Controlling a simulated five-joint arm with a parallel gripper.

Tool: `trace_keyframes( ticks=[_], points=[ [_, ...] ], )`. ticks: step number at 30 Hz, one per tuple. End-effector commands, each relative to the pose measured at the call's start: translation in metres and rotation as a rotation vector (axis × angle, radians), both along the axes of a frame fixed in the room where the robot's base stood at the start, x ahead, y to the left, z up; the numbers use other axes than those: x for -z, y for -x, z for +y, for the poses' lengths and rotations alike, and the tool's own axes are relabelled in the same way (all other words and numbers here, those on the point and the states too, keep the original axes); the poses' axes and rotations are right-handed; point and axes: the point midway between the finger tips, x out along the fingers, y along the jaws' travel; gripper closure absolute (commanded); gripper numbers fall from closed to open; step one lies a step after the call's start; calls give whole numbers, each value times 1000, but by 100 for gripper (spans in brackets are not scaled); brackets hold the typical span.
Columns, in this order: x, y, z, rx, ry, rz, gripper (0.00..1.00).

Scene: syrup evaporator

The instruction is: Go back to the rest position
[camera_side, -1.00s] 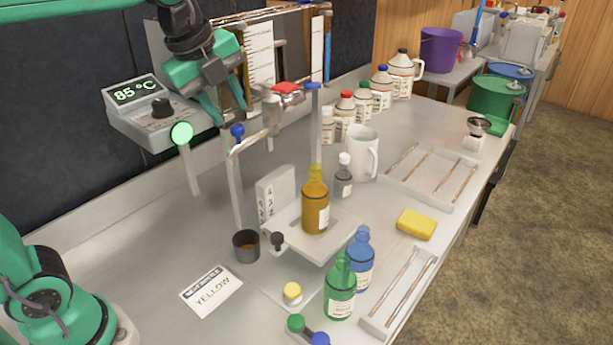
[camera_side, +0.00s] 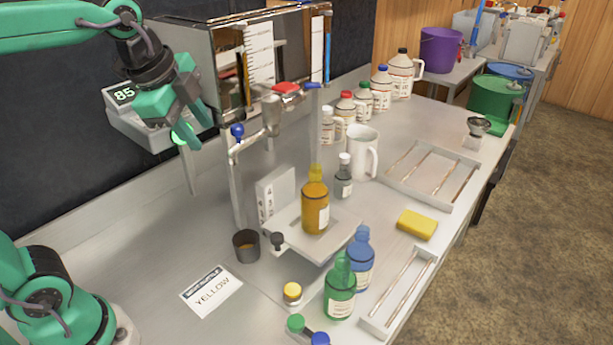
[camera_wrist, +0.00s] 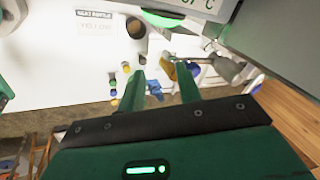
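My gripper (camera_side: 186,132) is green and dark and hangs in the air at the upper left in the side view, in front of the grey controller box (camera_side: 150,132). In the wrist view its two green fingers (camera_wrist: 160,82) stand apart with no object held between them. The amber bottle (camera_side: 314,208) stands upright on the small raised platform (camera_side: 328,243) below the tap (camera_side: 272,112), well to the right of my gripper. The box's temperature display is partly hidden by my gripper.
The evaporator (camera_side: 200,60) stands just right of my gripper. A card reading YELLOW (camera_side: 211,291), a dark cup (camera_side: 246,245), a green bottle (camera_side: 340,292), a blue bottle (camera_side: 361,262) and a yellow sponge (camera_side: 417,224) are on the bench.

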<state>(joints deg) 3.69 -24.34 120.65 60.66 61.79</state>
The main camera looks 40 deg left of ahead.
Motion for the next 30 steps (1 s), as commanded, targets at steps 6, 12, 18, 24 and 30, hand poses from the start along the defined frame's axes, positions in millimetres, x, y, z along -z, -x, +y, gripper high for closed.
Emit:
trace_keyframes(
  ticks=[6, 12, 18, 24, 30],
  points=[
    [17, 26, 7, -303, 125, -19, 65],
    [35, 48, 13, -570, 245, -38, 65],
    [52, 66, 17, -817, 362, -55, 65],
    [65, 78, 19, -982, 444, -64, 65],
    [69, 82, 20, -1038, 472, -66, 65]
  ],
)
